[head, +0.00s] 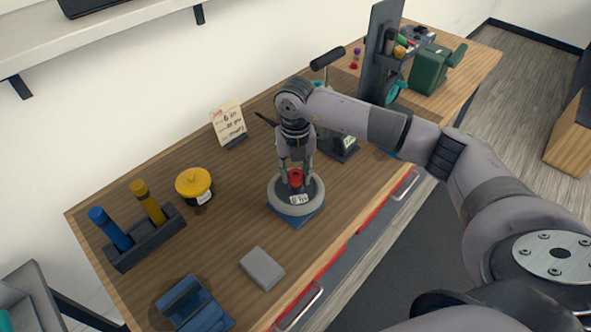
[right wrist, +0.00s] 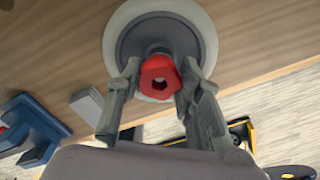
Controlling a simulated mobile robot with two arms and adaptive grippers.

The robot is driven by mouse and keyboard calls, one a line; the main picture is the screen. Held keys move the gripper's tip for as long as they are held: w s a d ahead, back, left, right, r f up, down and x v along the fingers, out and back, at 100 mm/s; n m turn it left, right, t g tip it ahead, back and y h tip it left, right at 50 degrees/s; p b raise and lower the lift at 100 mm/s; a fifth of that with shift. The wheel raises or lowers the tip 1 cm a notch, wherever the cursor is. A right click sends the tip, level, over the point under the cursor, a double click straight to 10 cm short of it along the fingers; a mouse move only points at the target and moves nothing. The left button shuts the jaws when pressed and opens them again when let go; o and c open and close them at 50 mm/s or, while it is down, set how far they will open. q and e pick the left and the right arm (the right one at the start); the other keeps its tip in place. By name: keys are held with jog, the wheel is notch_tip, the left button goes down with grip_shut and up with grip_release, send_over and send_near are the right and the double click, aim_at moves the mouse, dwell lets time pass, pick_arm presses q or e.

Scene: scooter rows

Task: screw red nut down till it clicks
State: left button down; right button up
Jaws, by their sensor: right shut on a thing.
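The red nut (head: 295,178) sits at the centre of a round grey wheel (head: 284,204), which lies flat on a blue base (head: 293,221) on the workbench. My right gripper (head: 297,182) points down over the wheel, its two fingers on either side of the nut. A label (head: 299,200) is on the wheel's near side. How far down the nut sits is hidden. My left gripper is not in view.
On the workbench (head: 235,215), a grey block (head: 262,268) lies near the front edge. A yellow-lidded jar (head: 194,185), a holder with blue and yellow tools (head: 145,238) and a note card (head: 228,122) stand left. A green machine (head: 430,68) stands far right.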

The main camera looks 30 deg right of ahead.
aim_at(295, 176)
jog(key=shift+s+a+m, duration=0.1)
jog(key=shift+m, duration=0.8)
jog(key=o, duration=0.7)
jog(key=shift+c, duration=0.2)
jog(key=o, duration=0.4)
jog(key=shift+a, duration=0.15)
jog(key=shift+o, duration=0.6)
jog(key=shift+r, duration=0.1)
notch_tip(295, 176, up, 12)
jog(key=shift+f, duration=0.1)
